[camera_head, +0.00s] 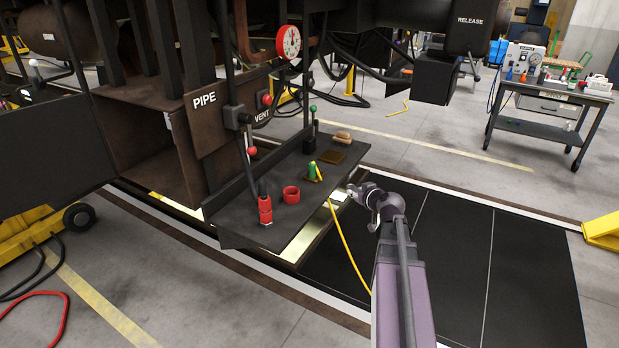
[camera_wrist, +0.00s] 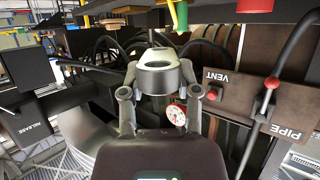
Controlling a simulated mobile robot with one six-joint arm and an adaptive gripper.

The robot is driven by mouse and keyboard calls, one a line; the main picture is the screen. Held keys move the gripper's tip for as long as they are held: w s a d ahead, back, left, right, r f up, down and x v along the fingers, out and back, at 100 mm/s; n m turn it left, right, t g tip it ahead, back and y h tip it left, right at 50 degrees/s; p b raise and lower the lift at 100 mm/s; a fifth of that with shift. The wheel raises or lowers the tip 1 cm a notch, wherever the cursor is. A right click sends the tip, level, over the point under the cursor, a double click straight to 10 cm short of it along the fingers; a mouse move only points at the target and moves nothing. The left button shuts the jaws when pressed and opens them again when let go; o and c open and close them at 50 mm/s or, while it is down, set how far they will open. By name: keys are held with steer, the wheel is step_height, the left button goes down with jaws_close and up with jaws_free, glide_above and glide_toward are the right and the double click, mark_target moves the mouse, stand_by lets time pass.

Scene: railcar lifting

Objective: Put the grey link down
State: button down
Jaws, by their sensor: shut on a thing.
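The grey link (camera_wrist: 160,78), a short rounded metal piece with a dark opening, sits between the fingers of my gripper (camera_wrist: 160,92) in the wrist view. My gripper is shut on it. In the head view my gripper (camera_head: 362,193) is just right of the dark shelf (camera_head: 262,180) under the railcar, beyond its edge. The link is too small there to tell clearly from the fingers.
The shelf holds a red ring (camera_head: 291,194), a red fitting on a hose (camera_head: 265,210), a green piece (camera_head: 311,170) and a tan piece (camera_head: 343,137). A yellow hose (camera_head: 346,248) hangs from it. A tool cart (camera_head: 550,98) stands back right.

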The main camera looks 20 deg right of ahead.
steer(key=w+a+r+n+y+p, duration=0.1)
steer(key=w+a+n+y, duration=0.15)
steer(key=w, duration=0.75)
steer(key=r+y+p, duration=0.1)
steer(key=y, duration=0.1)
glide_above(299, 185)
steer(key=s+d, duration=0.1)
steer(key=s, duration=0.4)
steer(key=shift+w+d+n+g+h, duration=0.2)
steer(key=shift+n+g+h, duration=0.1)
steer(key=shift+n, duration=0.15)
steer(key=shift+f, duration=0.1)
step_height(299, 185, down, 6)
steer(key=b, duration=0.6)
steer(key=shift+f+b, duration=1.95)
steer(key=shift+b, duration=0.05)
steer(key=shift+f, duration=0.1)
steer(key=shift+c, duration=1.6)
jaws_free()
